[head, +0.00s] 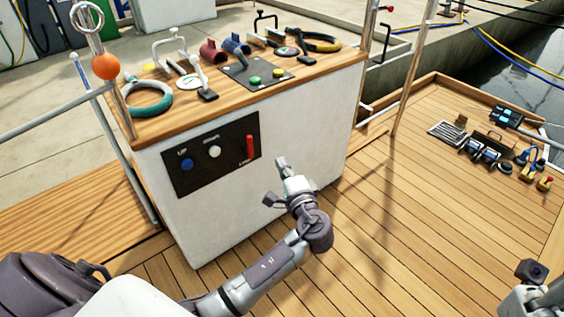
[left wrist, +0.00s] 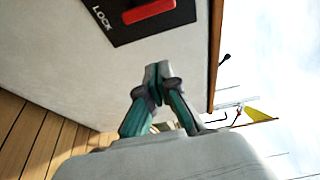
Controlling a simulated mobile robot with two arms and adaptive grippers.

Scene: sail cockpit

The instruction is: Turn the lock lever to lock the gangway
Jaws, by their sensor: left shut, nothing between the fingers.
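The red lock lever (head: 250,146) stands upright at the right end of the black control panel (head: 222,172) on the white console front. A small label sits below it. In the left wrist view the lever (left wrist: 148,11) is cut off by the top edge, with the word LOCK beside it. My left gripper (head: 281,163) is shut and empty, in front of the white face to the right of the panel. It is apart from the lever; its closed fingertips (left wrist: 158,72) show in the left wrist view. Part of my right gripper (head: 532,272) shows at the lower right edge; its fingers are unclear.
A blue button (head: 186,164) and a white button (head: 215,152) are on the same panel. The wooden console top (head: 180,122) holds several tools and a teal ring (head: 150,98). Rails and a post with an orange ball (head: 105,66) stand at left.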

